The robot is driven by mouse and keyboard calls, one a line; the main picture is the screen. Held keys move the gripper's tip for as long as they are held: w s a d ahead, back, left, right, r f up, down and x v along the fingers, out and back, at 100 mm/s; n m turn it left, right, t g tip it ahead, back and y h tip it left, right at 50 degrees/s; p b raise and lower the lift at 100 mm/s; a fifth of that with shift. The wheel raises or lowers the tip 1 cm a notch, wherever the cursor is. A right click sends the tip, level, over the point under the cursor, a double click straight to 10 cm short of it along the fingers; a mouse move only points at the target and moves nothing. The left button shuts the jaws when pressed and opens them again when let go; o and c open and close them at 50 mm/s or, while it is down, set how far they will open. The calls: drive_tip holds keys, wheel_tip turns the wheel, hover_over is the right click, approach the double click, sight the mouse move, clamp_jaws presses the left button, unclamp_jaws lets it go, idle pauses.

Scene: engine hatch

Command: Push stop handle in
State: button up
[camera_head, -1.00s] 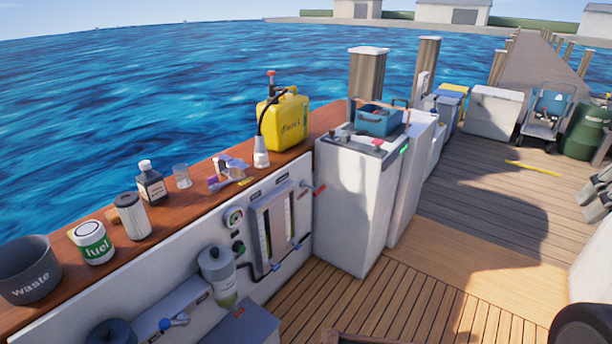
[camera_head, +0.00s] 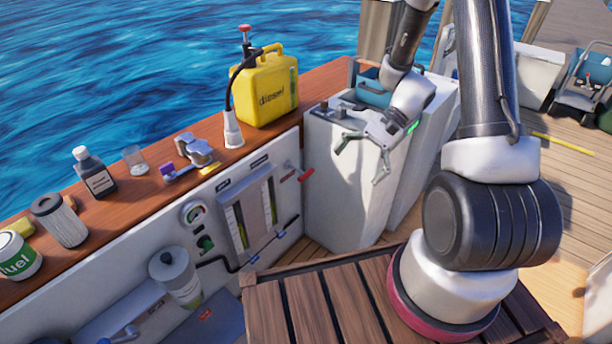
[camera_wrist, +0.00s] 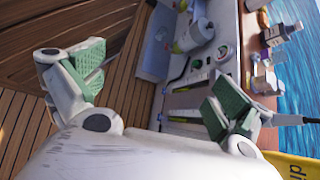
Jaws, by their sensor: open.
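A red handle (camera_head: 306,175), which looks like the stop handle, sticks out from the right end of the white engine panel (camera_head: 285,160) in the head view. Its label is too small to read. My gripper (camera_head: 358,166) is open and empty, to the right of the red handle and apart from it in the picture, in front of the white console. In the wrist view my gripper (camera_wrist: 155,85) has its green-padded fingers spread wide, with the panel and planked deck beyond. I cannot make out the red handle there.
A yellow diesel can (camera_head: 265,88) and a white funnel (camera_head: 233,130) stand on the wooden ledge above the panel. The white console (camera_head: 345,200) stands close behind my gripper. A slatted wooden surface (camera_head: 320,300) lies below my arm.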

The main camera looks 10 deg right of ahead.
wheel_tip(320, 180, down, 9)
drive_tip(key=w+a+m+y, duration=0.2)
drive_tip(key=m+y, duration=0.1)
drive_tip(key=m, duration=0.1)
drive_tip(key=m+t+h, duration=0.2)
drive_tip(key=m+t, duration=1.3)
drive_tip(key=t, duration=0.3)
approach(308, 176)
drive_tip(key=x, duration=1)
drive_tip(key=shift+d, duration=0.1)
drive_tip(key=shift+w+a, duration=0.3)
drive_tip(key=shift+w, duration=0.2)
drive_tip(key=shift+c, duration=0.2)
